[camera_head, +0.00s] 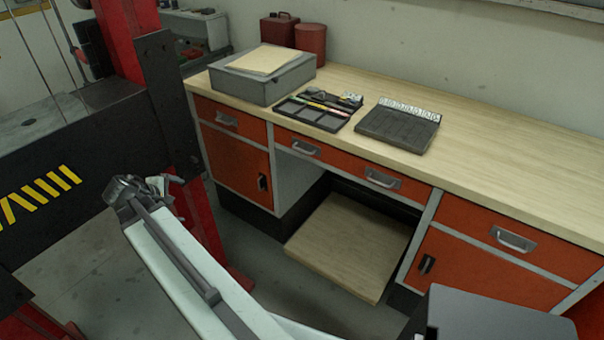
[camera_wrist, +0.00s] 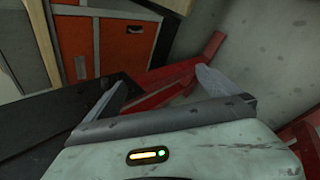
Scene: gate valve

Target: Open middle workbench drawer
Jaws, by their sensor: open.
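The middle drawer (camera_head: 342,163) is a wide orange front below the wooden worktop, over the open knee space. It looks shut, flush under the top. It has two metal handles, a left one (camera_head: 305,149) and a right one (camera_head: 383,180). My gripper (camera_head: 140,190) is to the left of the bench, beside the black and red lift post, well apart from the drawer. In the wrist view my gripper (camera_wrist: 160,78) is open, with nothing between its fingers. That view shows an orange cabinet door (camera_wrist: 120,45) beyond it, and no part I can tell as the middle drawer.
On the worktop (camera_head: 480,130) are a grey box (camera_head: 262,80), a tool tray (camera_head: 318,110), a dark case (camera_head: 398,128) and red cans (camera_head: 311,39). A wooden board (camera_head: 350,245) lies low in the knee space. A black and red lift (camera_head: 90,140) stands close at left.

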